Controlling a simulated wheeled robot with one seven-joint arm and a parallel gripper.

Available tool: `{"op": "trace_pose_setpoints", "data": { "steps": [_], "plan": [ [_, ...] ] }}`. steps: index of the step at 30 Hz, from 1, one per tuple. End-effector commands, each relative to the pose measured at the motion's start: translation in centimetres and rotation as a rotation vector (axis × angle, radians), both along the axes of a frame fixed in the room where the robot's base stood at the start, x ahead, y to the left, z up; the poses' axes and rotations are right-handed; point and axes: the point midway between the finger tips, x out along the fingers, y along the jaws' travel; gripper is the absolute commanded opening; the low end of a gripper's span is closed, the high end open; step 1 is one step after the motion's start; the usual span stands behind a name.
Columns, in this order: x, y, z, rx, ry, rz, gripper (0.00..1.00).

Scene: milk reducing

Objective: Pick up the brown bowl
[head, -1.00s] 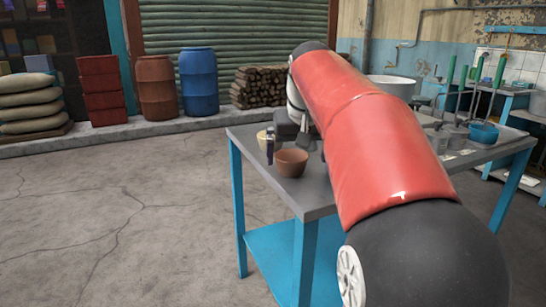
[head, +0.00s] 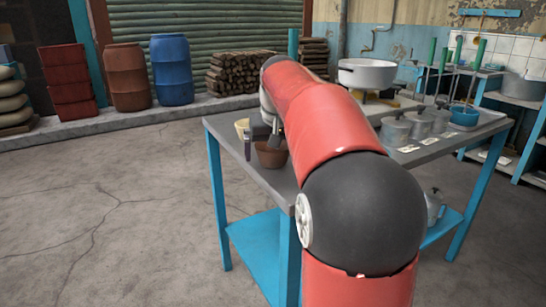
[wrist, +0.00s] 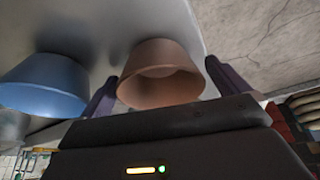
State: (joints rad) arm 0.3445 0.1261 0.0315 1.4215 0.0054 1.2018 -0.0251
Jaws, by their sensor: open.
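The brown bowl (head: 271,158) stands upright near the left edge of the grey-topped table (head: 284,186), below the end of my arm. In the wrist view the brown bowl (wrist: 160,88) sits between the two dark fingers of my gripper (wrist: 162,72), one on each side. The gripper is open, with a gap visible between the bowl and at least the right finger. Whether the left finger touches the bowl I cannot tell. In the head view my gripper (head: 262,140) is at the bowl's rim, partly hidden by my arm.
A cream bowl (head: 242,126) stands behind the brown one. A blue bowl (wrist: 45,86) is beside it in the wrist view. A big white pot (head: 367,74), several lidded grey pots (head: 395,130) and a blue container (head: 464,116) stand farther right. Open floor lies left of the table.

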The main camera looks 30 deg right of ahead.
Motion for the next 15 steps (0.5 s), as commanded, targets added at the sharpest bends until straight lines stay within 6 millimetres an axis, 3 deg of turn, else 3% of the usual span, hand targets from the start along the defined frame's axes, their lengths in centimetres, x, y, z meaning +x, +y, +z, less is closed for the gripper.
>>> {"op": "trace_pose_setpoints", "data": {
  "steps": [2, 12, 15],
  "plan": [
    [-0.01, 0.01, 0.03, 0.0, 0.0, 0.0, 0.99],
    [-0.02, 0.03, 0.06, 0.0, 0.0, 0.0, 0.54],
    [-0.01, 0.02, 0.09, 0.0, -0.001, 0.0, 0.52]
  ]
}}
